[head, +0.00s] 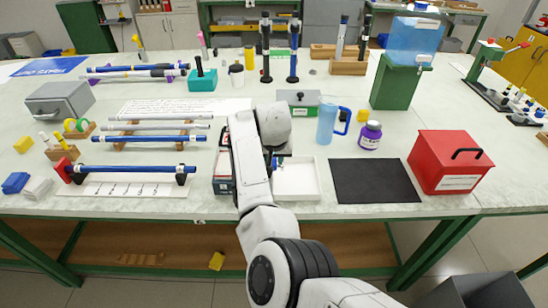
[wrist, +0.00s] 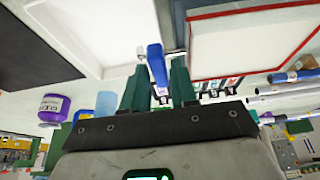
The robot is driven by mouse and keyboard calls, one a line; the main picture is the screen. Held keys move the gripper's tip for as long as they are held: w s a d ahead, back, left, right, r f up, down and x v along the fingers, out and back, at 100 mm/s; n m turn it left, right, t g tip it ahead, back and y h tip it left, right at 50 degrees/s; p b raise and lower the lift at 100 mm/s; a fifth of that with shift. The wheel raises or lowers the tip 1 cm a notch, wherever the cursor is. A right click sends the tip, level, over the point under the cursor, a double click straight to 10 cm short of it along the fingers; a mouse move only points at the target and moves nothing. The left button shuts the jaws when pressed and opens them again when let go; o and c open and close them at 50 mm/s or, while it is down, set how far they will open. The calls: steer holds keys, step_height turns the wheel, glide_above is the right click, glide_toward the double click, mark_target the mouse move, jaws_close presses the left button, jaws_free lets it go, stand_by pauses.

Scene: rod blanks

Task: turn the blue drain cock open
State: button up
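A blue lever, which looks like the drain cock (wrist: 156,62), stands between the fingers of my gripper (wrist: 158,88) in the wrist view. A small bit of metal shows beside its top. The green fingers stand apart on either side of the lever, with what looks like a narrow gap; contact is hard to judge. In the head view my gripper is mostly hidden behind my arm, at the left edge of the white tray (head: 312,192). A bit of blue (head: 276,161) shows there. The tray's side also shows in the wrist view (wrist: 112,50).
A black mat (head: 374,181), red box (head: 450,160), purple bottle (head: 370,135) and blue jug (head: 326,120) stand to the right. A red-rimmed box (wrist: 245,40) lies close on the wrist view's right. Rods on racks (head: 150,140) fill the left.

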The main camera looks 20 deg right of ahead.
steer(key=shift+c, duration=0.4)
jaws_close()
